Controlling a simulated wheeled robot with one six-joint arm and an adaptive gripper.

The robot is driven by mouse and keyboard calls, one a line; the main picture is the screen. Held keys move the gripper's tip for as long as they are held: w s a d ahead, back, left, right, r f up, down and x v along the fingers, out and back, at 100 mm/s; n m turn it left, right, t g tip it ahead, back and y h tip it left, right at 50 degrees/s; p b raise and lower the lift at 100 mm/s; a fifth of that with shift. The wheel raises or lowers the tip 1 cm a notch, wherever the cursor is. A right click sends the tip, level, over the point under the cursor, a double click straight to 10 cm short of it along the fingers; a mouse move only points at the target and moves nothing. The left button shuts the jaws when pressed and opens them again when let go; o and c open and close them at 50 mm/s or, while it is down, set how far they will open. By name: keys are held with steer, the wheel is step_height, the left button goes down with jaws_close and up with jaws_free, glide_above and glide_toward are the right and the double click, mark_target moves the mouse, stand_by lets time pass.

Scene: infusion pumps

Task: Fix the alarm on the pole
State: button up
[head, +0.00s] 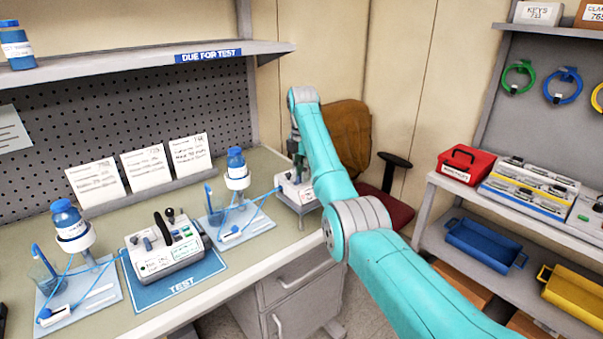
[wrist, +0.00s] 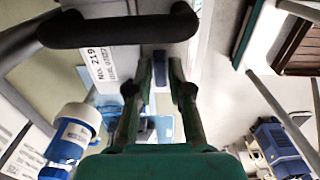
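A pale pump (head: 293,192) sits at the right end of the bench, partly hidden by my teal arm. In the wrist view it shows as a pale body with a white label (wrist: 95,60) and a thick black bar-like handle (wrist: 110,32). My gripper (head: 297,162) is just above this pump. In the wrist view my gripper's fingers (wrist: 161,65) are apart, with the handle close to their tips; contact cannot be told. A blue device (wrist: 278,150) beside a grey pole (wrist: 285,112) shows at the lower right of the wrist view; whether it is an alarm cannot be told.
Another pump (head: 162,246) sits on the blue TEST mat (head: 178,286). Bottle stands with blue tubing (head: 75,228) (head: 237,172) flank it. A brown-backed chair (head: 347,140) is behind my arm. Shelves at right hold a red box (head: 466,164) and trays (head: 486,244).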

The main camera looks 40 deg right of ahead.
jaws_close()
steer(key=shift+m, duration=0.3)
steer(key=m, duration=0.2)
steer(key=shift+m, duration=0.3)
steer(key=m, duration=0.5)
steer(key=shift+w, duration=0.1)
steer(key=m, duration=0.5)
steer(key=shift+d, duration=0.1)
steer(key=m, duration=0.4)
steer(key=shift+m, duration=0.3)
